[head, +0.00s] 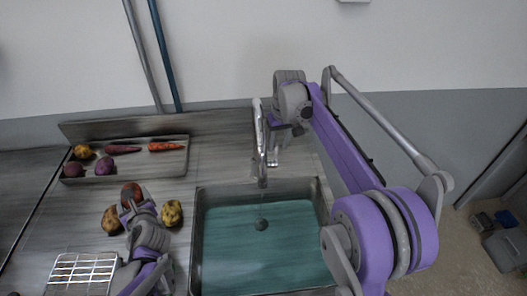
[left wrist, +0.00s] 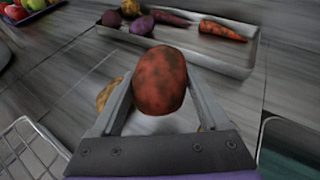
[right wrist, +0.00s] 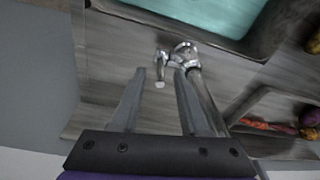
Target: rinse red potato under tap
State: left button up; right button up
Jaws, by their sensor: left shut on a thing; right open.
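The red potato (head: 131,191) is held by my left gripper (head: 134,208) over the counter left of the sink. In the left wrist view the potato (left wrist: 160,80), reddish with dark dirt patches, sits between the two fingers. The chrome tap (head: 259,140) stands behind the sink (head: 198,240), its spout over the basin. My right gripper (head: 292,130) is at the tap, open. In the right wrist view the tap's small lever (right wrist: 161,66) lies between the open fingertips, with no clear contact. I cannot tell whether water runs.
A metal tray (head: 128,168) with carrots, beets and a potato stands at the back left. Yellowish potatoes (head: 172,213) lie beside my left gripper. A white wire rack (head: 85,270) is at the front left. The teal-looking basin is clear except for its drain (head: 261,224).

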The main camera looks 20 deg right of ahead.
notch_tip(320, 180, up, 6)
jog(key=shift+s+r, duration=0.25)
jog(key=shift+s, duration=0.2)
